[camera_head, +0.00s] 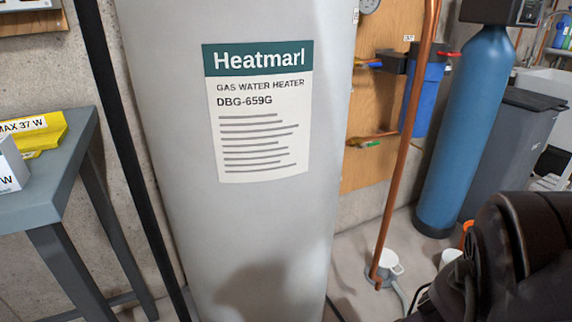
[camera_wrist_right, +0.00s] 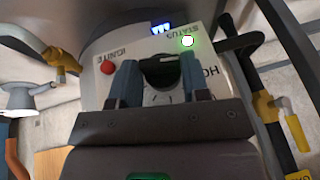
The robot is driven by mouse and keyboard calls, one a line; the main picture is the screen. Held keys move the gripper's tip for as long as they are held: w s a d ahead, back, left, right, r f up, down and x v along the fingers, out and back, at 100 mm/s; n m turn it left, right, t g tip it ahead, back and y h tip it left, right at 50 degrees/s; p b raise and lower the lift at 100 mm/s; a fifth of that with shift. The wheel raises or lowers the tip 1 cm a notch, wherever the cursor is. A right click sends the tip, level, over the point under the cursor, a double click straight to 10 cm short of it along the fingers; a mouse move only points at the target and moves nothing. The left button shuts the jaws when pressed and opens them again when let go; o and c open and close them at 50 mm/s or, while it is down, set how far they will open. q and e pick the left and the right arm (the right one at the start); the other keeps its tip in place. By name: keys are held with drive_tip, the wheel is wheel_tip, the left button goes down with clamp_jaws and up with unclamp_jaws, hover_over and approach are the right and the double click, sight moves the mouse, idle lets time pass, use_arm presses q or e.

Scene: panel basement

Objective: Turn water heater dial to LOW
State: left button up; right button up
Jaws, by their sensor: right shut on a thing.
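The water heater (camera_head: 250,220) is a tall pale-grey cylinder in the middle of the head view. In the right wrist view its control panel (camera_wrist_right: 112,50) appears upside down, with the black dial (camera_wrist_right: 165,68) at the centre. My right gripper (camera_wrist_right: 160,74) is shut on the dial, one finger on each side of it. The dial carries a white pointer mark. A partial "HO" label shows beside the right finger; the other dial markings are mostly hidden. My left gripper is not in view.
The panel has a red ignite button (camera_wrist_right: 108,67) and a lit green status light (camera_wrist_right: 187,41). Pipes with yellow fittings flank the heater. In the head view, a copper pipe (camera_head: 405,140) stands right of it and a grey table (camera_head: 40,205) left.

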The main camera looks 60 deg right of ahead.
drive_tip(key=shift+s, duration=0.1)
drive_tip(key=t+y, duration=0.1)
drive_tip(key=y, duration=0.1)
drive_tip(key=m+t+y+b, duration=0.1)
drive_tip(key=y, duration=0.1)
drive_tip(key=d+t+y, duration=0.1)
drive_tip(key=t+y, duration=0.1)
drive_tip(key=shift+s+f+m, duration=0.25)
drive_tip(key=shift+f+m, duration=0.15)
drive_tip(key=t+y, duration=0.1)
drive_tip(key=m+t+y, duration=0.1)
drive_tip(key=shift+f+y, duration=0.25)
drive_tip(key=shift+y, duration=0.05)
drive_tip(key=shift+s+f+t+y, duration=0.1)
drive_tip(key=shift+t+y, duration=0.4)
drive_tip(key=shift+t, duration=0.2)
drive_tip(key=shift+a+f+m+t+y, duration=0.1)
drive_tip(key=shift+m+t+y, duration=0.3)
drive_tip(key=shift+t+y, duration=0.1)
drive_tip(key=o, duration=0.9)
